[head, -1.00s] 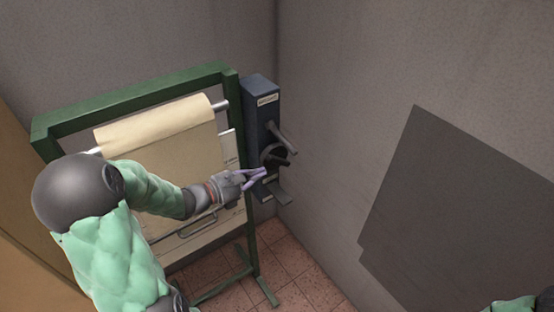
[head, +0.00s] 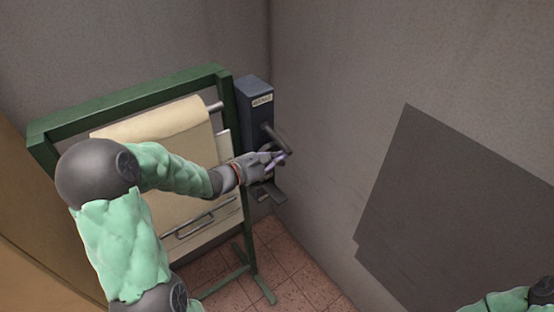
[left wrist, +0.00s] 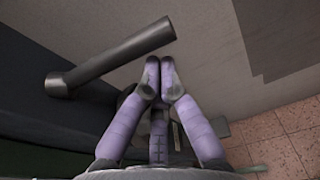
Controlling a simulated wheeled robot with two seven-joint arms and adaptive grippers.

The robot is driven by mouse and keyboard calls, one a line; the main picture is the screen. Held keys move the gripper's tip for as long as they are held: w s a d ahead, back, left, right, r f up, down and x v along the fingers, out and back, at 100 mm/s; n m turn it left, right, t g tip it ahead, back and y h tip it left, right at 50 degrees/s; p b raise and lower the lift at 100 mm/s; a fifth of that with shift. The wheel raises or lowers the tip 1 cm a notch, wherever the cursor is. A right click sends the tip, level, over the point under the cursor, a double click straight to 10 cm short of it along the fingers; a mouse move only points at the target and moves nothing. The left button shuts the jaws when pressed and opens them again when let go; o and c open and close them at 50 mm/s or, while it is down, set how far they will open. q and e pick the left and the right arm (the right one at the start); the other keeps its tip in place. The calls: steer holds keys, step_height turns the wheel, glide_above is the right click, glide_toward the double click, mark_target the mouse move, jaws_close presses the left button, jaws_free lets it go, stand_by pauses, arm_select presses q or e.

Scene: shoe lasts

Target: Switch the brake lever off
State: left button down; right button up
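A dark blue-grey box (head: 254,116) with a small label stands in the corner by the green frame. A grey lever bar (head: 277,139) sticks out from its front; it also shows in the left wrist view (left wrist: 118,58), tilted up to the right. My left gripper (head: 283,156) is just below the bar in the head view. A round dark part behind the fingers is mostly hidden. My right gripper is out of view.
A green frame (head: 130,97) with a roll of tan paper (head: 150,120) stands left of the box. A flat grey pedal-like plate (head: 268,192) juts out low on the box. Walls close in behind and right; tiled floor (head: 295,265) is open below.

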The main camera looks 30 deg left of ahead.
arm_select(q)
steer(key=shift+w, duration=0.1)
stand_by(0.3)
steer(key=shift+d+r+n+p, duration=0.15)
steer(key=shift+r+n+p, duration=0.2)
steer(key=shift+p, duration=0.25)
steer(key=shift+r, duration=0.15)
step_height(320, 180, up, 8)
steer(key=n+h+p, duration=0.1)
steer(key=n+p, duration=0.5)
steer(key=p, duration=0.6)
steer(key=shift+r+g+h, duration=0.25)
steer(key=shift+g+h, duration=0.05)
steer(key=shift+h, duration=0.1)
steer(key=shift+d+p, duration=0.1)
steer(key=shift+p, duration=0.2)
